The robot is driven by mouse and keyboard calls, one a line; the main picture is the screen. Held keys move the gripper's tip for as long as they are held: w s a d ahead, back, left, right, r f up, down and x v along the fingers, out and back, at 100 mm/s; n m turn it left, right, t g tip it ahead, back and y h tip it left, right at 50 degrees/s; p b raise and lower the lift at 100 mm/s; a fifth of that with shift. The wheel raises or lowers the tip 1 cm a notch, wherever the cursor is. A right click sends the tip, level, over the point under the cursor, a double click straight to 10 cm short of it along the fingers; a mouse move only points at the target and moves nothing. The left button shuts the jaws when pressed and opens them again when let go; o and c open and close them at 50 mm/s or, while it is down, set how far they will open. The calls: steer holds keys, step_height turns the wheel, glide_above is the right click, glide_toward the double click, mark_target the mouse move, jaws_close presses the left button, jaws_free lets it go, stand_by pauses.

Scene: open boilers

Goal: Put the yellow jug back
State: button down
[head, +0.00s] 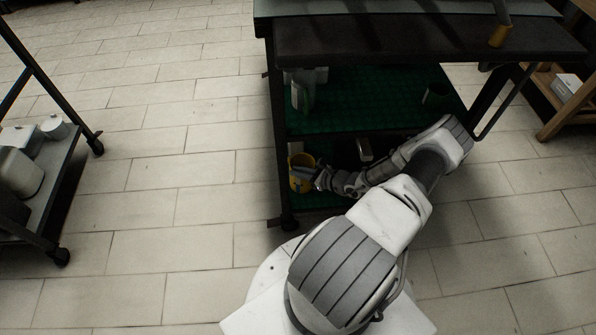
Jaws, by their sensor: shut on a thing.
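The yellow jug (300,181) is at the front left of the cart's lower green shelf (312,200), close to the cart's left front leg. My gripper (304,173) is shut on the jug from its right side. The fingers are small here and partly merge with the jug. I cannot tell whether the jug's base touches the shelf. My arm reaches in from the right and covers part of the lower shelf.
The dark cart (425,38) has a green middle shelf (360,98) holding a pale bottle (299,96) and a dark cup (435,94). A metal container (364,149) stands on the lower shelf. Another cart (62,180) is at left, a wooden rack (553,90) at right. Tiled floor between is clear.

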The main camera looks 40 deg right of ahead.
steer(key=shift+f, duration=0.15)
steer(key=c, duration=0.8)
jaws_free()
steer(key=shift+c, duration=0.2)
steer(key=p+v, duration=0.5)
steer(key=v, duration=1.2)
steer(key=shift+s+r, duration=0.2)
